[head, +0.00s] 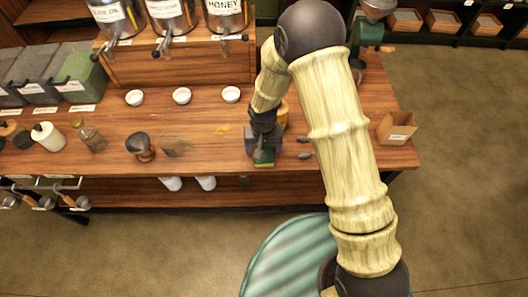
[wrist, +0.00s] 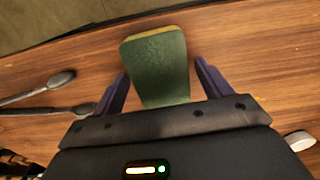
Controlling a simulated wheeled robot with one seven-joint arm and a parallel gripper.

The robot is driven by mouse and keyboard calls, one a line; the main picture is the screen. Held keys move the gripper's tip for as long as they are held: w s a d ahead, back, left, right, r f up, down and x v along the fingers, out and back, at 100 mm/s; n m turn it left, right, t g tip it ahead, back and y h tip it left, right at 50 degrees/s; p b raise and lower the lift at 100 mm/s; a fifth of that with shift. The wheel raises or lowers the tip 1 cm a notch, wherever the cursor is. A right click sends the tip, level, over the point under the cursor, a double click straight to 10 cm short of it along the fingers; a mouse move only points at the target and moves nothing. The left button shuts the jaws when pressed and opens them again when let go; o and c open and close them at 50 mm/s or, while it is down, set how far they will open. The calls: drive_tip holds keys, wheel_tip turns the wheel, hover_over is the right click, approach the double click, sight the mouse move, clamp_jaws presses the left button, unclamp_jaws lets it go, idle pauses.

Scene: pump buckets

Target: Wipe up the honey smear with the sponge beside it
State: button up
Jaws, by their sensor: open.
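The sponge (wrist: 158,60), green with a yellow edge, lies on the wooden counter (head: 205,160). It also shows in the head view (head: 264,159) near the counter's front edge. My gripper (wrist: 161,69) is open, with one finger on each side of the sponge and a visible gap to its sides. In the head view my gripper (head: 264,150) is low over the counter, partly covering the sponge. The honey smear (head: 222,129) is a small yellow-orange patch on the counter, left of my gripper. The smear is not seen in the wrist view.
Two dark spoon-like utensils (wrist: 40,90) lie beside the sponge. Three white bowls (head: 182,96) stand behind the smear. A dark-headed tool (head: 139,146) and a dark stain (head: 176,146) are at left. A cardboard box (head: 397,129) stands at the right end.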

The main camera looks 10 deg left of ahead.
drive_tip(key=c, duration=0.8)
drive_tip(key=shift+r+p, duration=1.8)
drive_tip(key=shift+r, duration=0.7)
drive_tip(key=shift+c, duration=0.2)
